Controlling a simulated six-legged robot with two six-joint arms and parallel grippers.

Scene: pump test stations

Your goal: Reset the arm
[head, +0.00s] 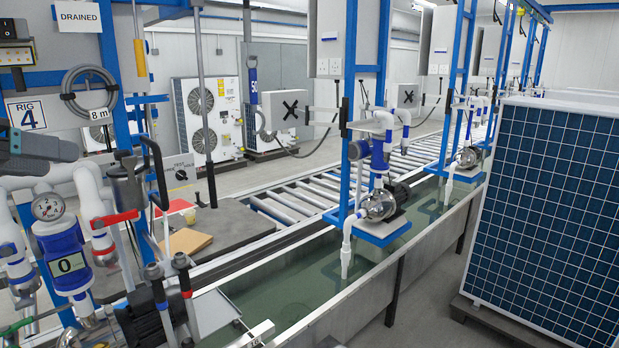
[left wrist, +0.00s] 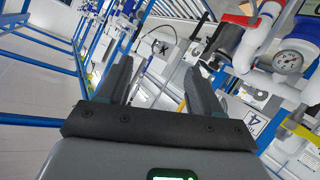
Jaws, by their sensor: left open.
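My left gripper (head: 58,157) is at the left edge of the head view, in front of the nearest pump rig. Its two dark grey fingers are apart with nothing between them. In the left wrist view the same open fingers (left wrist: 158,72) point away from the camera, toward the rig's pipework, and hold nothing. A pressure gauge (head: 48,207) and a blue cylinder marked 0 (head: 68,262) are just below the gripper in the head view. The gauge (left wrist: 288,62) also shows at the upper right of the wrist view. My right gripper is not in view.
White pipes and a red-handled valve (head: 115,217) stand close to the gripper. A RIG 4 sign (head: 27,114) and coiled hose (head: 90,92) hang behind it. A water trough (head: 300,275) runs through the middle. A large blue-gridded unit (head: 550,200) stands at the right.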

